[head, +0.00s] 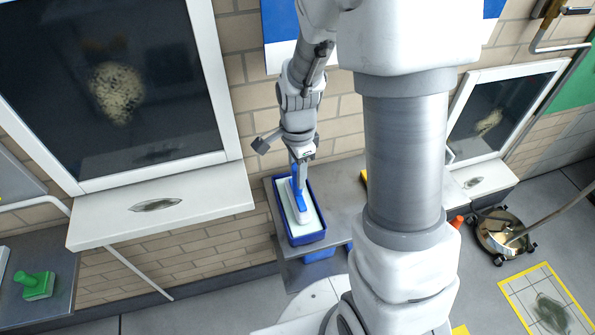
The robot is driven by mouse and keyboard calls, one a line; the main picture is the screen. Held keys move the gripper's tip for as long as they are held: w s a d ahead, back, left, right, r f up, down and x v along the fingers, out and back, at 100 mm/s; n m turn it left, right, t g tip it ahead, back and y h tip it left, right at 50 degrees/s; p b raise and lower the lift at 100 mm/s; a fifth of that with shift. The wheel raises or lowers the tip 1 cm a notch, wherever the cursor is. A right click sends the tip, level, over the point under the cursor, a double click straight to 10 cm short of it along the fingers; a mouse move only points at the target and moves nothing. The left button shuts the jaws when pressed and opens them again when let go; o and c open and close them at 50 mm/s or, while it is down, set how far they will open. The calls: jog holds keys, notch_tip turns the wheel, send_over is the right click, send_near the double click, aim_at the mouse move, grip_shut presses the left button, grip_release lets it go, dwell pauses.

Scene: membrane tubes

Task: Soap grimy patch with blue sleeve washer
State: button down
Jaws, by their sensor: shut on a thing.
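The blue sleeve washer (299,203) has a blue handle and a long white sleeve. It is inside a blue tub (307,239) of pale liquid on a grey bench. My gripper (299,164) is above the tub, shut on the top of the washer's handle. I cannot tell how deep the sleeve sits in the liquid. A yellowish grimy patch (118,92) is on the large dark left window. A smaller grimy patch (489,122) is on the right window. A dark smudge (552,312) lies inside a yellow-framed floor square at bottom right.
White sills (215,197) jut out below the windows, with dark marks on them. A green-handled tool (38,286) is on a bench at bottom left. My arm hides the middle right.

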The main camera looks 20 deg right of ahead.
dwell(0.4)
jog(key=shift+r+p, duration=2.9)
jog(key=shift+r, duration=0.65)
jog(key=shift+w, duration=0.1)
